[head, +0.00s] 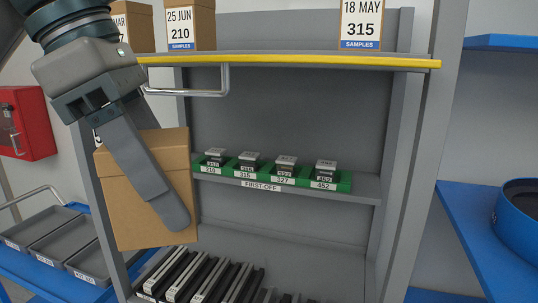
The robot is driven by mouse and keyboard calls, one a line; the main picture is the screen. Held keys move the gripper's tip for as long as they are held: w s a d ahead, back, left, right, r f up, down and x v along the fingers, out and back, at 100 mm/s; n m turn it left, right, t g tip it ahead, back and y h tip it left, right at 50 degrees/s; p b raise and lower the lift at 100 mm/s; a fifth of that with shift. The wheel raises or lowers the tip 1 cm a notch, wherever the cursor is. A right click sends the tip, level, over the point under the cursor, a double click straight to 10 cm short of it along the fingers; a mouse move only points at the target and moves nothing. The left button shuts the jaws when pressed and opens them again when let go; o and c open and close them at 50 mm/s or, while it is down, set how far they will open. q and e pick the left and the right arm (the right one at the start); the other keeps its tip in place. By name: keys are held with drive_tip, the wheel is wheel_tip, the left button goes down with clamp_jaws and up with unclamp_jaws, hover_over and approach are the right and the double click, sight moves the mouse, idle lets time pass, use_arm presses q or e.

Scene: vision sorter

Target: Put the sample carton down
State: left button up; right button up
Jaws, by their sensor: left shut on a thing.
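The sample carton (126,204) is a plain brown box at the left of the head view. My left gripper (172,215) is shut on it, with one grey finger lying across the carton's front face. The other finger is hidden behind the carton. The carton is held in front of the grey shelf unit's left side, below the yellow-edged top shelf (290,60) and apart from it. Part of a label shows at the carton's upper left edge. My right gripper is not in view.
Labelled cartons (190,25) (361,24) stand on the top shelf. A wire handle (190,93) hangs under its edge. A green rack (270,178) with several small blocks sits on the middle shelf. Grey trays (66,242) lie at lower left, dark slotted holders (200,278) at the bottom.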

use_arm(q)
drive_tip(key=w+a+f+m+g+y, duration=0.1)
drive_tip(key=w+a+f+m+g, duration=0.1)
drive_tip(key=f+m, duration=0.5)
drive_tip(key=w+a+f+m+g+y, duration=0.1)
drive_tip(key=a+f+m, duration=0.3)
drive_tip(key=f, duration=1.6)
drive_tip(key=w+a+f+m+g+y, duration=0.2)
drive_tip(key=w+a+f+m, duration=0.1)
drive_tip(key=f+m, duration=0.7)
wheel_tip(320, 180, down, 4)
drive_tip(key=shift+a+r+g, duration=0.2)
drive_tip(key=shift+a+g, duration=0.1)
drive_tip(key=shift+w, duration=0.1)
drive_tip(key=shift+a, duration=0.2)
wheel_tip(320, 180, down, 2)
drive_tip(key=shift+f+b, duration=0.2)
drive_tip(key=shift+b, duration=0.85)
drive_tip(key=shift+d, duration=0.15)
